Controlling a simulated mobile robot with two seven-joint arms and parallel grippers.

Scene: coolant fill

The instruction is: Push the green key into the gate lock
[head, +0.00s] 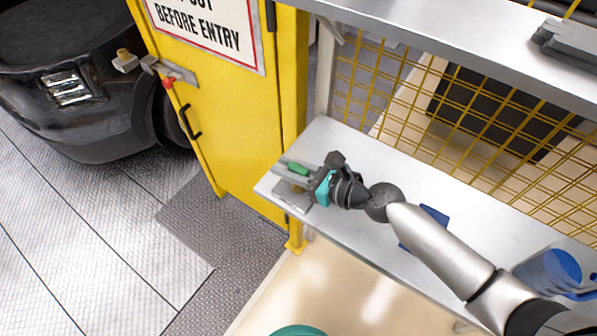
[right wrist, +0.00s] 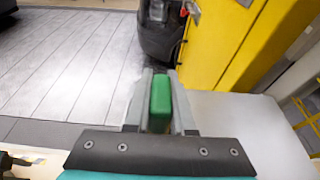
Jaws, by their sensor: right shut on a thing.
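My right gripper (head: 287,170) is over the left end of the grey shelf. It is shut on the green key (head: 298,169). In the right wrist view the green key (right wrist: 160,102) stands between the two grey fingers. The gate lock (head: 178,74) appears to be the grey fitting with a red piece on the yellow gate's upper left edge, well apart from the key. A fitting with red on it also shows at the top of the right wrist view (right wrist: 191,10). My left gripper is not in view.
The yellow gate (head: 225,110) has a black handle (head: 189,121) and a sign. A blue jug (head: 550,272) stands at the shelf's right. A dark vehicle (head: 75,90) is behind the gate. Yellow mesh (head: 480,110) backs the shelf.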

